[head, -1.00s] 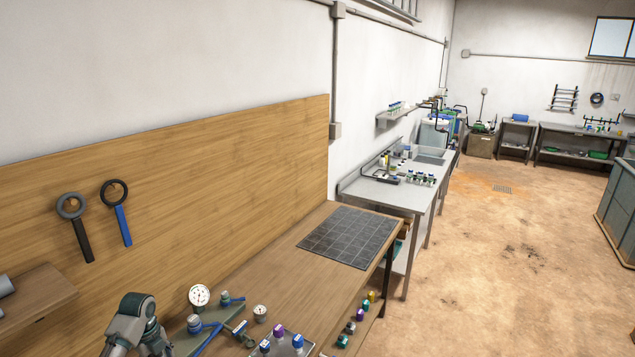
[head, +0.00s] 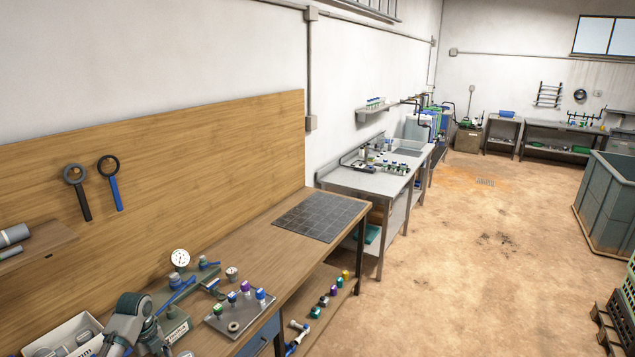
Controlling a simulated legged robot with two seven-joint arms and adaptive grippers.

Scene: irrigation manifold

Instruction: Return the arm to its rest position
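One of my arms shows at the bottom left of the head view as a grey and dark green link (head: 135,320), in front of the workbench. Its gripper is not visible. My other arm and its gripper are out of view. The wooden workbench (head: 265,245) runs along the wall, and my arm link overlaps its near end in the picture. I cannot tell whether the link touches anything on the bench.
Near my arm are a manifold with a gauge (head: 180,258), a metal plate (head: 226,322) with coloured valves, and a white bin (head: 62,335). A dark grid mat (head: 320,216) lies farther along. The floor (head: 470,260) at right is open, with a grey tub (head: 607,205) beyond.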

